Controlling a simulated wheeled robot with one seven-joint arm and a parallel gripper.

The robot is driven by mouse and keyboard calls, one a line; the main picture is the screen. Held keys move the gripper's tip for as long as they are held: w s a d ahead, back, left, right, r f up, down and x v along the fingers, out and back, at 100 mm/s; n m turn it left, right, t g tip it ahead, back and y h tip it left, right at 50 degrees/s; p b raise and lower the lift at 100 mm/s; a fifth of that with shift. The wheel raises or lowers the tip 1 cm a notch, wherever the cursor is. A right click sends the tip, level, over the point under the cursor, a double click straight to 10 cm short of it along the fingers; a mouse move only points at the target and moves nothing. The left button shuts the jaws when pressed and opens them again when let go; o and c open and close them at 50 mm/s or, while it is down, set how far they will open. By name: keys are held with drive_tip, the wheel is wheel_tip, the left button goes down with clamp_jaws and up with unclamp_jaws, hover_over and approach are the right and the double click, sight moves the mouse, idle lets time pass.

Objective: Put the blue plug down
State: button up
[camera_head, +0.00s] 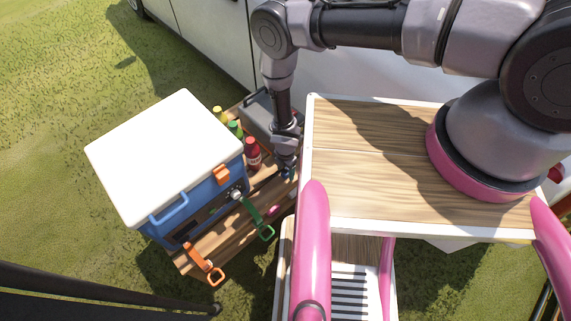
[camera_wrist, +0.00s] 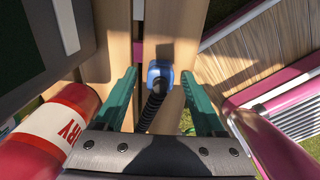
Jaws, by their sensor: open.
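The blue plug (camera_wrist: 159,70) shows in the wrist view against a wooden slat, with a black ribbed cord running from it toward my wrist. My gripper (camera_wrist: 158,76) is open, with one green finger on each side of the plug. Gaps show between the plug and both fingers. In the head view my gripper (camera_head: 287,168) is low over the wooden bench, between the cooler and my base. The plug is too small there to make out surely.
A red bottle (camera_wrist: 62,130) lies close to my gripper's left in the wrist view. A blue cooler with a white lid (camera_head: 165,150), several bottles (camera_head: 235,130) and green and orange straps share the wooden bench (camera_head: 215,240). A white vehicle (camera_head: 215,40) stands behind.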

sight(286, 169)
wheel_tip(286, 169, up, 13)
drive_tip(key=shift+f, duration=0.2)
idle(0.3)
